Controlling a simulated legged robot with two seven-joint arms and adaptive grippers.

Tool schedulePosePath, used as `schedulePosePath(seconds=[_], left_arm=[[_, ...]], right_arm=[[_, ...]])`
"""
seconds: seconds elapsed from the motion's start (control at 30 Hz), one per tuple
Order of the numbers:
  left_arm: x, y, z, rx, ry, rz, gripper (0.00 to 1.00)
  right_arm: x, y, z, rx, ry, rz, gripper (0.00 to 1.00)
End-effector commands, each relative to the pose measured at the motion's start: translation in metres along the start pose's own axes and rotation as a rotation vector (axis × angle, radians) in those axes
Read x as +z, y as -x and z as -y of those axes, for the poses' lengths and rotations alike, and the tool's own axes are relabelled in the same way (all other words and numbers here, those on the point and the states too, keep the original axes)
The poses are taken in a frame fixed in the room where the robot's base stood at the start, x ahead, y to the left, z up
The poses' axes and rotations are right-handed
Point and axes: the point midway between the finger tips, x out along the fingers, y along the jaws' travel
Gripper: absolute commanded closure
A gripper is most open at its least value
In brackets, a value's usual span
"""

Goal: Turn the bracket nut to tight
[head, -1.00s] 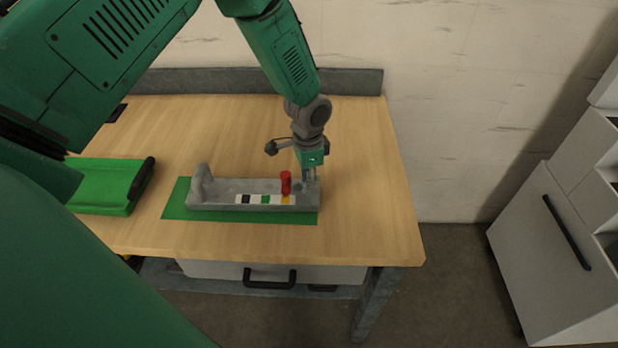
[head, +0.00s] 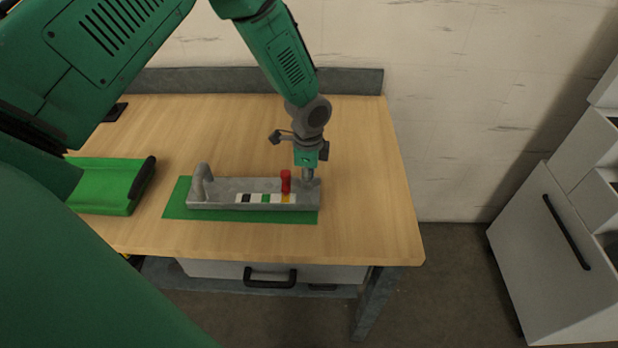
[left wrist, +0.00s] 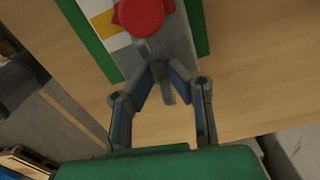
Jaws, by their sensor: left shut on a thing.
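A grey bracket base (head: 225,200) lies on a green mat (head: 175,205), with a grey upright (head: 203,180) at its left end. A red knob (head: 286,182) stands near its right end, beside a strip with black, green and yellow patches (head: 265,198). My left gripper (head: 308,181) points down at the right end of the base. In the left wrist view its fingertips (left wrist: 163,72) close on a small grey part, which I take to be the bracket nut (left wrist: 167,90), just below the red knob (left wrist: 143,12). The fingers hide most of it. My right gripper is out of view.
A green case with a black handle (head: 105,186) lies left of the mat on the wooden table (head: 365,190). The tabletop right of the mat is clear. A wall stands behind, and a white cabinet (head: 550,245) stands apart at the right.

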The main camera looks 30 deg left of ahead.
Motion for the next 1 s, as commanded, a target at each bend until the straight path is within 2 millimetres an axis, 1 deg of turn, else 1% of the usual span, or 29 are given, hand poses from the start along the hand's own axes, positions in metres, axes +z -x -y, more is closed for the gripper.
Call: schedulePosePath(seconds=[0.27,0.3,0.33,0.63,0.73,0.87,1.0], left_arm=[[-0.001,0.001,0.001,-0.002,0.001,-0.002,1.0],[-0.001,0.001,0.001,-0.002,0.001,-0.002,0.72],[-0.001,0.001,0.001,-0.002,0.001,-0.002,0.66],[-0.001,0.001,0.001,-0.001,0.001,-0.001,0.66],[-0.001,0.007,0.001,-0.002,0.002,-0.002,0.66],[-0.001,0.027,0.002,-0.004,0.002,-0.003,0.66],[-0.001,0.057,0.002,-0.005,0.001,-0.004,0.66]], right_arm=[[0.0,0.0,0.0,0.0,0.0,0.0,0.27],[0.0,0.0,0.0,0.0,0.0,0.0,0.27],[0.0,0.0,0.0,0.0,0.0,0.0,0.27],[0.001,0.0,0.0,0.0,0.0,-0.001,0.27],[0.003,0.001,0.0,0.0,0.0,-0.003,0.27],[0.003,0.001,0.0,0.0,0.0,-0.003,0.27],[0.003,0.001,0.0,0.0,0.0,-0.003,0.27]])
